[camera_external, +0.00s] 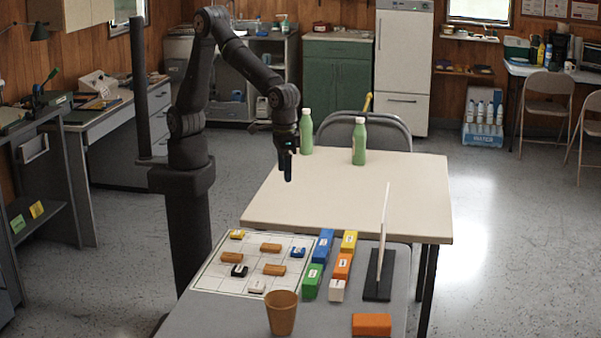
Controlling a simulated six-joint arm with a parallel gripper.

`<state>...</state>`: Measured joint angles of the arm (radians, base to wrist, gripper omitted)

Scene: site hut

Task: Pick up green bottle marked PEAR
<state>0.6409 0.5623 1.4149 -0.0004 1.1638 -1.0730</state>
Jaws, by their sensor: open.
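Two green bottles with white caps stand upright on the cream table. One green bottle (306,132) is at the table's far left, just behind and right of my gripper. The other green bottle (359,142) stands farther right near the back edge. Any marking on either bottle is too small to read, so I cannot tell which is PEAR. My gripper (288,170) points down above the left part of the table, empty and apart from both bottles. Its finger gap is hard to see from this side.
The cream table (400,190) is mostly clear. In front, a grey table (222,318) holds a white grid sheet with small blocks, several coloured boxes, an upright white panel (384,230) on a black base, a brown cup (282,312) and an orange block (371,324). A chair (387,131) stands behind.

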